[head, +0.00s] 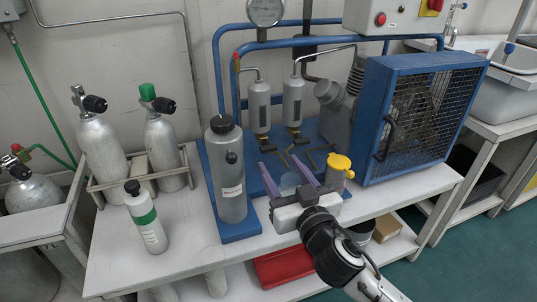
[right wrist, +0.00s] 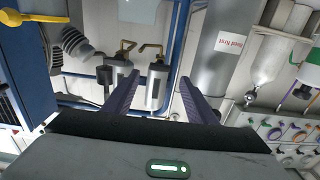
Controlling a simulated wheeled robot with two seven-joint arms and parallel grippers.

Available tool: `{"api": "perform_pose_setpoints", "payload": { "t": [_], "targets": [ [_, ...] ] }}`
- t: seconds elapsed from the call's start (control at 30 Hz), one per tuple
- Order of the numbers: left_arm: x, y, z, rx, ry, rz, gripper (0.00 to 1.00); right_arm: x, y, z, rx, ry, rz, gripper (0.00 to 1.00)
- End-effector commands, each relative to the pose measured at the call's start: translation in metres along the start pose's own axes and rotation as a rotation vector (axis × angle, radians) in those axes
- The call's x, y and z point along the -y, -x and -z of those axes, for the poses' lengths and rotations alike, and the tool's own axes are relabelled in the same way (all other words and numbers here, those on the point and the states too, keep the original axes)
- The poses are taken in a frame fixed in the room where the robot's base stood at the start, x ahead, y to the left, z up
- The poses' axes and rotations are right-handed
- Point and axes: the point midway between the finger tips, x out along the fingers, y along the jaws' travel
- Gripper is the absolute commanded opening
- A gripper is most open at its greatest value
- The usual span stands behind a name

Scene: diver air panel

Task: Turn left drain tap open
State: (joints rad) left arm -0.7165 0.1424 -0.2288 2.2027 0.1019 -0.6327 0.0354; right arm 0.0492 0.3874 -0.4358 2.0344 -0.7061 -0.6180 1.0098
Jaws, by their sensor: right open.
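The left separator cylinder (head: 259,108) hangs on the blue panel in the head view, with its small brass drain tap (head: 263,141) below it. The right cylinder (head: 292,103) has a similar brass tap (head: 297,136). In the right wrist view, which is upside down, the left tap's brass lever (right wrist: 151,50) is at right and the other tap's lever (right wrist: 125,48) at left. My right gripper (head: 282,167) is open and empty, its purple fingers pointing toward the taps and apart from them. In the wrist view the fingers (right wrist: 160,78) flank the left cylinder. My left gripper is not in view.
A tall grey receiver (head: 228,175) stands left of my right gripper. A yellow-capped container (head: 338,172) is close on the right, before the blue caged compressor (head: 420,115). Air cylinders (head: 165,148) and a green-banded bottle (head: 146,218) stand at left on the white bench.

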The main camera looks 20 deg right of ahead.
Motion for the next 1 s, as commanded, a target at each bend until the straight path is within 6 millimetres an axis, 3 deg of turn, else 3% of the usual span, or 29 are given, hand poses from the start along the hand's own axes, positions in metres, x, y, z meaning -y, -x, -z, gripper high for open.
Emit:
{"api": "perform_pose_setpoints", "payload": {
  "t": [0.3, 0.5, 0.87, 1.0],
  "targets": [
    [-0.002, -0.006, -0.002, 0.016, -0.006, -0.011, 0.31, -0.001, -0.057, 0.000, 0.000, 0.005, -0.002, 0.52],
    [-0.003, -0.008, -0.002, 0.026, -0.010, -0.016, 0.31, -0.001, -0.080, -0.001, 0.002, 0.002, 0.000, 0.52],
    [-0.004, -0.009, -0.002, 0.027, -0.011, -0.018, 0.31, 0.000, -0.086, -0.001, 0.003, 0.001, 0.000, 0.52],
    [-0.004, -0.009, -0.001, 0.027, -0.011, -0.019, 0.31, 0.000, -0.086, -0.001, 0.003, 0.001, 0.000, 0.33]
  ]
}}
